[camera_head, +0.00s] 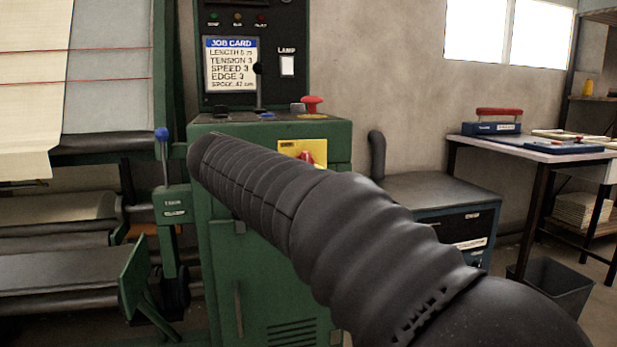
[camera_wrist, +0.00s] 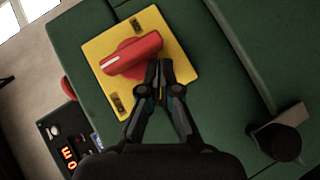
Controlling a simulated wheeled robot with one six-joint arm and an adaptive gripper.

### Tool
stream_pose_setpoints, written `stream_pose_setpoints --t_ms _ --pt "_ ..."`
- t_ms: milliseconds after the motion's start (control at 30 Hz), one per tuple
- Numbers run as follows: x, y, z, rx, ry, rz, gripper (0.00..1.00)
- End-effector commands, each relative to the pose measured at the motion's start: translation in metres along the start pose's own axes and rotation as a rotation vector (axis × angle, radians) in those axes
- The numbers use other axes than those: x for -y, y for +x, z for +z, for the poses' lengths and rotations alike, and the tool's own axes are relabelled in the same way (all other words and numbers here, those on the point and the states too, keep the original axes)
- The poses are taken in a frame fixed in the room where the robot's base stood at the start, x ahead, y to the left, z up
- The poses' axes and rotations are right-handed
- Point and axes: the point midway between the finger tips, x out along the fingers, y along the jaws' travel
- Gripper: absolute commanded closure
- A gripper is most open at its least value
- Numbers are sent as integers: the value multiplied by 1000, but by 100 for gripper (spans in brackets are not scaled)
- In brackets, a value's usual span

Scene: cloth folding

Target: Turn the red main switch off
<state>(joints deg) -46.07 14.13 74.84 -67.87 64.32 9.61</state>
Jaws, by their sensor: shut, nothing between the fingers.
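The red main switch (camera_wrist: 132,54) is a rotary handle on a square yellow plate (camera_wrist: 185,76), fixed to a green cabinet. In the wrist view its bar runs from lower left to upper right. My gripper (camera_wrist: 159,66) is shut and empty, its tips right at the lower right side of the handle. I cannot tell whether they touch it. In the head view the switch (camera_head: 306,157) and the yellow plate (camera_head: 289,147) show just above my arm, which hides part of them. My gripper is hidden there.
A red mushroom button (camera_head: 312,103) stands on the cabinet top, below a panel with a job card (camera_head: 231,65). A blue-knobbed lever (camera_head: 162,150) is at left. A dark knob (camera_wrist: 278,142) juts out at lower right in the wrist view. A table (camera_head: 540,153) stands at right.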

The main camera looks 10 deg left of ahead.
Motion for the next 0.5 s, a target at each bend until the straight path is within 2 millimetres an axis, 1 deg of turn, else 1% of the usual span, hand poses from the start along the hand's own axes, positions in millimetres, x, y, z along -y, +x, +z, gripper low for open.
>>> stream_pose_setpoints --t_ms 100,500 --pt "5 1 1 -2 0 -1 100" --pt "7 7 7 1 2 -1 100"
